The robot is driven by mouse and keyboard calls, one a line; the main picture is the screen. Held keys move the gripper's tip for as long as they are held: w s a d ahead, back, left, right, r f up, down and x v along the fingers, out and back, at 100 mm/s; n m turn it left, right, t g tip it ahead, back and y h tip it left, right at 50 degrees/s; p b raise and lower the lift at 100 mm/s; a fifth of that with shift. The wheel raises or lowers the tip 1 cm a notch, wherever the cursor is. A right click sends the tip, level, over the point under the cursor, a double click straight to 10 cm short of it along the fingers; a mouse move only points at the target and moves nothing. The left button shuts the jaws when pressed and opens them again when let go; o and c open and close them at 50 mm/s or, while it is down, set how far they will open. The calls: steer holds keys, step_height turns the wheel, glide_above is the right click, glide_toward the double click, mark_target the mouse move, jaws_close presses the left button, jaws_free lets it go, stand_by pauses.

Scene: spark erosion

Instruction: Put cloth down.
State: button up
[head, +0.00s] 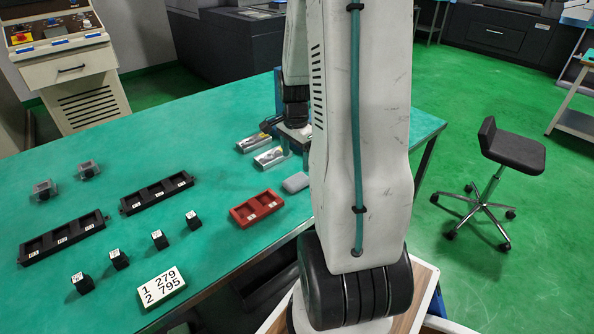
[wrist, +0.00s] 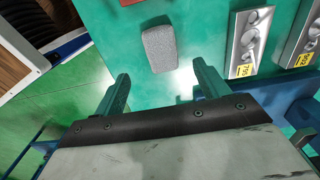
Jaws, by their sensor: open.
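The cloth (head: 295,182) is a small grey rounded block lying on the green table (head: 226,128), just left of my arm in the head view. In the wrist view the cloth (wrist: 159,48) lies flat on the table, ahead of my gripper (wrist: 160,72). The two green fingers are spread wide, with nothing between them. The cloth lies beyond the fingertips, roughly centred across the gap, and appears free of both fingers. In the head view my arm hides the fingers.
A red tray (head: 256,208) lies left of the cloth. Two metal plates (head: 270,157) with yellow labels lie behind it. Black trays (head: 157,192), several small black cubes (head: 159,239) and a number card (head: 162,289) are further left. The table's front edge is close to the cloth.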

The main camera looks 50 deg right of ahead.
steer(key=a+r+n, duration=0.9)
steer(key=a+r, duration=0.6)
steer(key=a, duration=0.2)
steer(key=s+a+r+n, duration=0.2)
steer(key=s+a+n, duration=0.3)
steer(key=s+a, duration=0.1)
steer(key=s+a+r+n+t, duration=0.1)
steer(key=s+a+r+n, duration=0.1)
steer(key=s+a+n, duration=0.4)
steer(key=shift+s+a+r+n, duration=0.3)
steer(key=shift+s+a+r, duration=0.05)
steer(key=shift+a, duration=0.15)
